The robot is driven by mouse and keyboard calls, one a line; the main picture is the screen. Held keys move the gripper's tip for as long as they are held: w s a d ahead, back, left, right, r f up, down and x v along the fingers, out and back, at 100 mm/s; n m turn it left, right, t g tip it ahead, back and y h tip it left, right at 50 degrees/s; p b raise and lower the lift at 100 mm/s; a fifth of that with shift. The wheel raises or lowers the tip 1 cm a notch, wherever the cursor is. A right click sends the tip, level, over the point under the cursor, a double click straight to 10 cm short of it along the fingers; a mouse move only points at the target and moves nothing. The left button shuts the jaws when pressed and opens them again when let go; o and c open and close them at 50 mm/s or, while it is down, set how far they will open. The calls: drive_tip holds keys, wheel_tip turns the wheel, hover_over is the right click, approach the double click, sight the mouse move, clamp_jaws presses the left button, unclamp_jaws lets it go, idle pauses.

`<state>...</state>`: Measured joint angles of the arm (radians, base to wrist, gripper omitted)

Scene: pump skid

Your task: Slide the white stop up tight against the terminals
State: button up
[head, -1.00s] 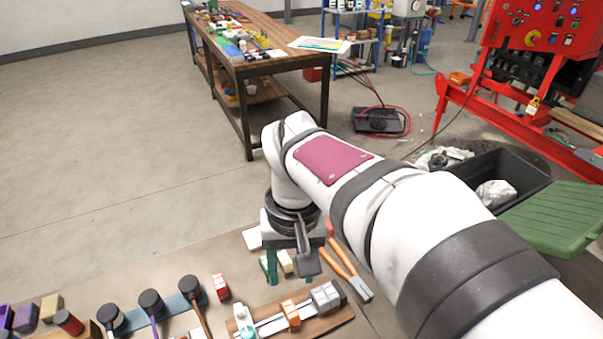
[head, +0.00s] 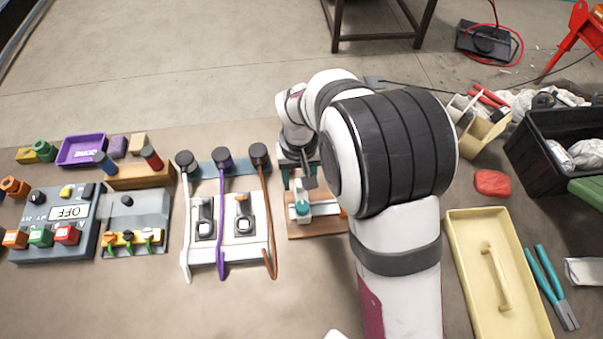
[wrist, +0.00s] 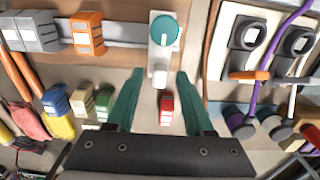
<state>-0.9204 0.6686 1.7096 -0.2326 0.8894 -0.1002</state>
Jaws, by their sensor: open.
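The white stop (wrist: 160,62) has a teal round knob on top and sits on a grey metal rail (wrist: 125,30) in the wrist view. It also shows in the head view (head: 302,211). On the same rail, left of it in the wrist view, are an orange terminal (wrist: 87,33) and grey terminals (wrist: 36,31) at the far left. A length of bare rail separates the stop from the orange terminal. My gripper (wrist: 160,74) is open, its two teal fingers apart on either side of the stop's near end. In the head view my arm hides the terminals.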

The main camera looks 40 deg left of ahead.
clamp_jaws()
idle(0.3)
idle(1.2)
